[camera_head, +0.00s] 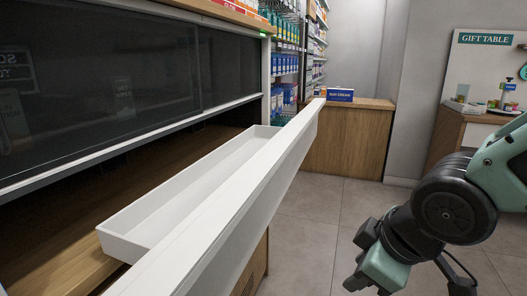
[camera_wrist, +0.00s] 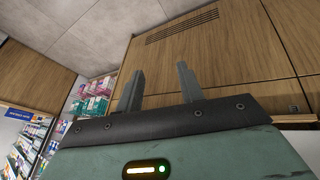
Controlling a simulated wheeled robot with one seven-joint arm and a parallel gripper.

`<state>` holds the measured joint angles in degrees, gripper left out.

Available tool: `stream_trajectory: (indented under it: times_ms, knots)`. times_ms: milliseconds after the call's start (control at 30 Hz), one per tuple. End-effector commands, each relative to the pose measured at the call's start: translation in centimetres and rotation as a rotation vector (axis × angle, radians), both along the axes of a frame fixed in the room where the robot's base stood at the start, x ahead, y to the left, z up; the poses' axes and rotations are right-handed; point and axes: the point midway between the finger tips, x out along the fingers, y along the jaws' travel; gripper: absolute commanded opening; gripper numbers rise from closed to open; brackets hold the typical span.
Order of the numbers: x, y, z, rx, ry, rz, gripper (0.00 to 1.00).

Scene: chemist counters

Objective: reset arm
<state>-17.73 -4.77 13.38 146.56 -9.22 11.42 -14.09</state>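My gripper shows in the wrist view (camera_wrist: 160,90), with two grey fingers apart and nothing between them. A wooden counter front with a vent lies beyond the fingers. In the head view my green and black arm (camera_head: 445,205) is bent at the right side, over the tiled floor and to the right of the open drawer. My fingertips are not clearly seen in the head view.
A long white drawer (camera_head: 190,192) sticks out from the counter on the left, and looks empty. Dark glass (camera_head: 110,90) stands behind it. A wooden counter (camera_head: 345,140) with a blue box (camera_head: 340,94) stands at the back. A gift table (camera_head: 470,122) is at the far right. Floor between is clear.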

Motion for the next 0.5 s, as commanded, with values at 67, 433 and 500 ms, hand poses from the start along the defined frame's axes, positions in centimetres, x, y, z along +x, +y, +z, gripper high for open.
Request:
stream_trajectory:
  times_ms: [67, 433, 500]
  knots:
    - [-3.2, 0.6, -0.8, -0.013, 0.126, -0.068, 0.38]
    - [-12.5, 1.5, 1.8, -0.087, 0.461, -0.260, 0.38]
    - [-12.4, 1.5, 3.2, -0.088, 0.460, -0.260, 0.38]
